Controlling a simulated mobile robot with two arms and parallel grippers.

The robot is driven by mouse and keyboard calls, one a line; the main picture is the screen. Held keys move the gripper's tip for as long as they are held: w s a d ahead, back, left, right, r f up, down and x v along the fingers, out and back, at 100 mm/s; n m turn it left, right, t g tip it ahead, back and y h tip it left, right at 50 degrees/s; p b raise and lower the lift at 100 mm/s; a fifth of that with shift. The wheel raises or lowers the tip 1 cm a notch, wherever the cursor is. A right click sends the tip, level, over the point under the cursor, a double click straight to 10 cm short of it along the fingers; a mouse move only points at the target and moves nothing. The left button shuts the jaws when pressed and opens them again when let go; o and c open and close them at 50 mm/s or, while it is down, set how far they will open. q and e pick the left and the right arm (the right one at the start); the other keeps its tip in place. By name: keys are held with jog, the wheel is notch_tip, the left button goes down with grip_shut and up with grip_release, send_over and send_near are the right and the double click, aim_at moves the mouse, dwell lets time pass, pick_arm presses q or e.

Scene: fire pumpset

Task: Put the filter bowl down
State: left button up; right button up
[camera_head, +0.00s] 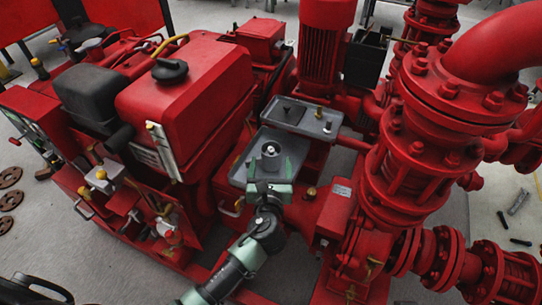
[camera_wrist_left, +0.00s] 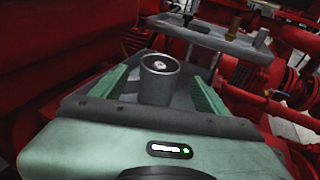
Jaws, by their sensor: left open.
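The filter bowl (camera_head: 271,151) is a small grey cylinder with a pale spot in its open top. It appears upright over the grey tray (camera_head: 238,174) in the middle of the head view. My left gripper (camera_head: 270,168) is open, with its green fingers on either side of the bowl. In the left wrist view the bowl (camera_wrist_left: 157,80) is between the spread fingers (camera_wrist_left: 160,95), with gaps on both sides. The bowl's base is partly hidden, so its contact with the tray cannot be seen clearly.
A second grey tray (camera_head: 322,122) with small parts lies just behind. The red engine (camera_head: 190,90) stands to the left, and the large red flanged pipe (camera_head: 420,130) to the right. Small loose parts (camera_head: 520,202) lie on the floor at far right.

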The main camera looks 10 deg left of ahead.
pick_arm(q)
jog(key=p+v, duration=0.1)
jog(key=v, duration=0.5)
jog(key=s+a+f+n+g, duration=0.65)
jog(key=s+a+n, duration=0.35)
jog(key=n, duration=0.7)
jog(key=s+f+n+g+h, duration=0.1)
jog(key=s+n+g+h, duration=0.2)
jog(key=s+n, duration=1.1)
jog(key=shift+s+d+f+n+g, duration=0.3)
jog(key=shift+s+d+f+g, duration=0.15)
jog(key=shift+g, duration=0.7)
pick_arm(e)
jog(key=shift+w+f, duration=0.4)
jog(key=shift+f, duration=0.1)
pick_arm(q)
jog(key=shift+w, duration=0.15)
